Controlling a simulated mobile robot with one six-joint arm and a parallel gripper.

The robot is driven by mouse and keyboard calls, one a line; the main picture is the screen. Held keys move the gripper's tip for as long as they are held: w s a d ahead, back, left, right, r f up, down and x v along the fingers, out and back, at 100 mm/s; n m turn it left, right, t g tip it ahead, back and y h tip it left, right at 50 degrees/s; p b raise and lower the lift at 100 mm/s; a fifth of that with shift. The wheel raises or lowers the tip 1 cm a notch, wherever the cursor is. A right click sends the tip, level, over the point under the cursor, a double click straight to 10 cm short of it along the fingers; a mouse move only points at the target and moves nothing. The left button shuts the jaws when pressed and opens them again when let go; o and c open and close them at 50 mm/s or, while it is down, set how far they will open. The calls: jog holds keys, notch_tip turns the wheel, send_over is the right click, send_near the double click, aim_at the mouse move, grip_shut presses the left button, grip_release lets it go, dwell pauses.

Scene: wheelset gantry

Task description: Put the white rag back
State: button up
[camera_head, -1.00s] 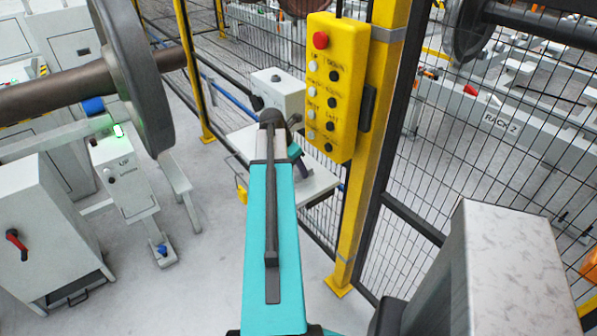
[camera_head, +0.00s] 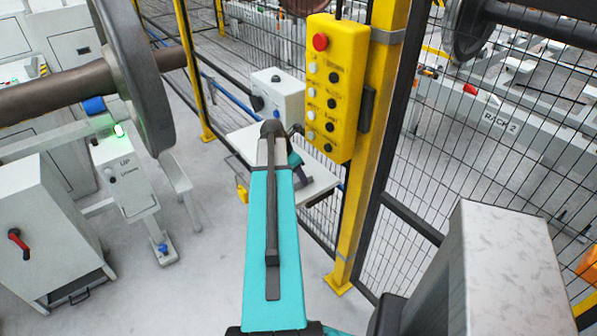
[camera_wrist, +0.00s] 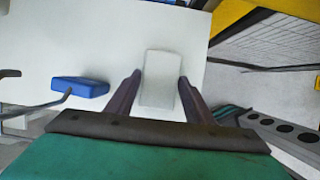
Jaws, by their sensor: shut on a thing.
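The white rag (camera_wrist: 160,78) is a small pale block-like piece between the two dark fingers of my gripper (camera_wrist: 160,88) in the wrist view. The gripper is shut on it. Behind the rag in that view is a plain white table top (camera_wrist: 60,40); I cannot tell whether the rag touches it. The white table (camera_head: 318,188) shows there beyond the arm, beside the yellow post.
A blue object (camera_wrist: 80,87) is at the left in the wrist view. A white box (camera_head: 278,92) stands by the table. A yellow button pendant (camera_head: 333,90) hangs on the yellow post (camera_head: 365,190), with mesh fence (camera_head: 470,150) to the right. A wheelset (camera_head: 135,75) is at left.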

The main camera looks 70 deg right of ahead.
jog(key=o, duration=1)
jog(key=shift+f, duration=0.1)
jog(key=shift+c, duration=0.2)
jog(key=shift+r, duration=0.2)
jog(key=b+v, duration=0.2)
jog(key=v, duration=0.9)
jog(key=shift+a+r, duration=0.25)
jog(key=shift+r, duration=0.1)
jog(key=shift+w, duration=0.1)
